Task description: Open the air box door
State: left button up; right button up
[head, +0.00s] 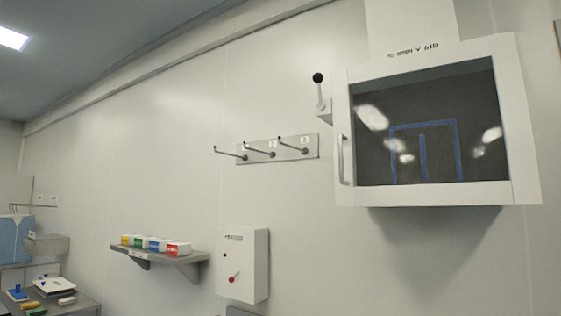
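The air box (523,130) is a white wall-mounted cabinet at the upper right of the head view, with lettering above its front. Its door has a dark glass pane (470,105) with bright reflections and blue lines showing in it. The door looks shut. A vertical silver handle (341,160) sits at the door's left edge. A lever with a black knob (318,78) stands on the left side of the box. Neither of my grippers shows in this view.
Left of the box, a wall rack with several hooks (313,146) sticks out. Below it are a white control box (255,262) with a red knob and a grey shelf (190,258) holding small coloured boxes. A bench (85,305) with loose items is at lower left.

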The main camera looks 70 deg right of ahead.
aim_at(524, 187)
jog(key=i, duration=1.05)
jog(key=z, duration=3)
